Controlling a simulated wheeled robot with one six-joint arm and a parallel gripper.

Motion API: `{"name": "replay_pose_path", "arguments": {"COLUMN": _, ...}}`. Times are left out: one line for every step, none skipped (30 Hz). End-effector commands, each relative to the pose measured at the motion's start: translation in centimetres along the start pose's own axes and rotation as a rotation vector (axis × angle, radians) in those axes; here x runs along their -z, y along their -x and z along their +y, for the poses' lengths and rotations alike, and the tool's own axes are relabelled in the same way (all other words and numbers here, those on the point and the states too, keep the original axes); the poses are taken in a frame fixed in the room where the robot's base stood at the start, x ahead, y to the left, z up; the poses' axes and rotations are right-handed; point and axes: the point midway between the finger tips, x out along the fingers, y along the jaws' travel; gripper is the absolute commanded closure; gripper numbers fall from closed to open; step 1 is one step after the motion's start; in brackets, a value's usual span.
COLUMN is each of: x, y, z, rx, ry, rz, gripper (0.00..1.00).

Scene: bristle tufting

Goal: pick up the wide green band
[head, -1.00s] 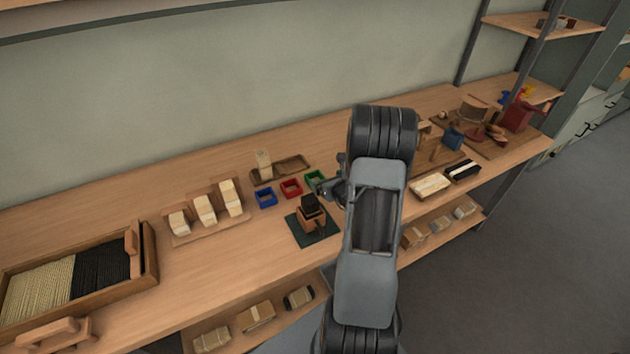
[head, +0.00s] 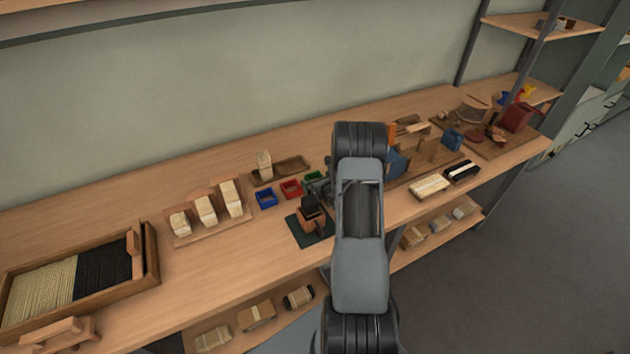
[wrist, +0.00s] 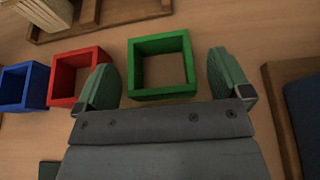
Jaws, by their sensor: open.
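The wide green band (wrist: 160,94) is a square open frame lying on the bench top. It fills the upper middle of the wrist view. In the head view the green band (head: 313,177) is partly hidden by my arm. My gripper (wrist: 165,80) is open, with one finger to the left of the band and one to the right. The band's near edge lies between the fingertips. The left finger overlaps the gap between the green band and the red band. I cannot tell whether either finger touches a band.
A red band (wrist: 62,92) sits close left of the green one, and a blue band (wrist: 36,86) beyond it. A wooden board edge (wrist: 275,105) is at the right of the wrist view. A wooden tray (head: 292,168) lies behind the bands. A dark green mat (head: 297,232) is in front.

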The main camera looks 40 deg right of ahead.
Motion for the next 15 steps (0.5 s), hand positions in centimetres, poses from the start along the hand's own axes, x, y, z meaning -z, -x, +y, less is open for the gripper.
{"name": "replay_pose_path", "arguments": {"x": -0.01, "y": -0.09, "z": 0.01, "rx": 0.000, "ry": 0.000, "rz": 0.000, "gripper": 0.04}}
{"name": "replay_pose_path", "arguments": {"x": -0.02, "y": -0.11, "z": 0.00, "rx": 0.000, "ry": 0.000, "rz": 0.000, "gripper": 0.04}}
{"name": "replay_pose_path", "arguments": {"x": -0.01, "y": -0.11, "z": 0.00, "rx": 0.000, "ry": 0.000, "rz": 0.000, "gripper": 0.04}}
{"name": "replay_pose_path", "arguments": {"x": -0.01, "y": -0.11, "z": -0.01, "rx": 0.000, "ry": 0.000, "rz": 0.000, "gripper": 0.04}}
{"name": "replay_pose_path", "arguments": {"x": -0.01, "y": -0.10, "z": -0.01, "rx": 0.000, "ry": 0.000, "rz": 0.000, "gripper": 0.04}}
{"name": "replay_pose_path", "arguments": {"x": -0.01, "y": -0.10, "z": -0.01, "rx": 0.000, "ry": 0.000, "rz": 0.000, "gripper": 0.04}}
{"name": "replay_pose_path", "arguments": {"x": -0.01, "y": -0.09, "z": -0.01, "rx": 0.000, "ry": 0.000, "rz": 0.000, "gripper": 0.05}}
{"name": "replay_pose_path", "arguments": {"x": -0.01, "y": -0.09, "z": -0.01, "rx": 0.000, "ry": 0.000, "rz": 0.000, "gripper": 0.08}}
{"name": "replay_pose_path", "arguments": {"x": -0.01, "y": -0.09, "z": -0.01, "rx": 0.000, "ry": 0.000, "rz": 0.000, "gripper": 0.12}}
{"name": "replay_pose_path", "arguments": {"x": -0.02, "y": -0.08, "z": -0.01, "rx": 0.000, "ry": 0.000, "rz": 0.000, "gripper": 0.15}}
{"name": "replay_pose_path", "arguments": {"x": -0.01, "y": -0.08, "z": -0.01, "rx": 0.000, "ry": 0.000, "rz": 0.000, "gripper": 0.18}}
{"name": "replay_pose_path", "arguments": {"x": -0.02, "y": -0.08, "z": -0.01, "rx": 0.000, "ry": 0.000, "rz": -0.001, "gripper": 0.21}}
{"name": "replay_pose_path", "arguments": {"x": -0.02, "y": -0.08, "z": -0.01, "rx": 0.000, "ry": 0.001, "rz": -0.001, "gripper": 0.24}}
{"name": "replay_pose_path", "arguments": {"x": -0.02, "y": -0.07, "z": -0.01, "rx": 0.000, "ry": 0.001, "rz": -0.001, "gripper": 0.27}}
{"name": "replay_pose_path", "arguments": {"x": -0.02, "y": -0.07, "z": -0.01, "rx": 0.000, "ry": 0.001, "rz": -0.001, "gripper": 0.31}}
